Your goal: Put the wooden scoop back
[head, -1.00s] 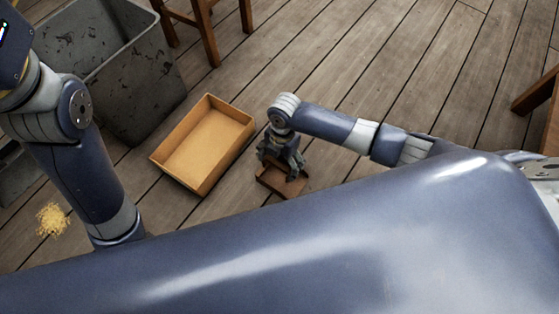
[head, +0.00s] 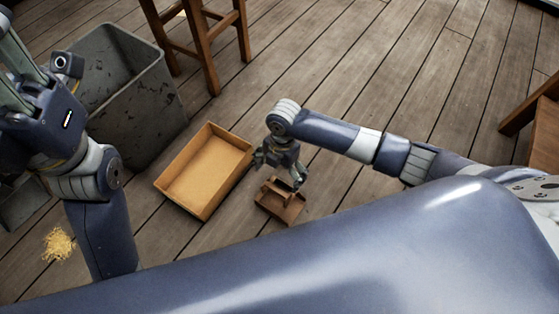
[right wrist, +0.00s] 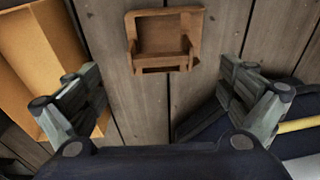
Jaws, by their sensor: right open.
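The wooden scoop (head: 280,203), a small brown open-fronted box with a bar handle, rests on the plank floor to the right of the tan tray. It also shows at the top middle of the right wrist view (right wrist: 165,38). My right gripper (head: 279,172) is open and empty just above the scoop, fingers spread wide and apart from it. My left gripper (head: 22,85) is at the upper left edge of the head view, partly cut off, so its opening is unclear.
The empty tan tray (head: 165,187) lies on the floor left of the scoop. A grey bin (head: 165,105) stands behind it, beside a wooden stool (head: 209,45). Yellow shavings (head: 58,245) lie at lower left. Floor behind the scoop is clear.

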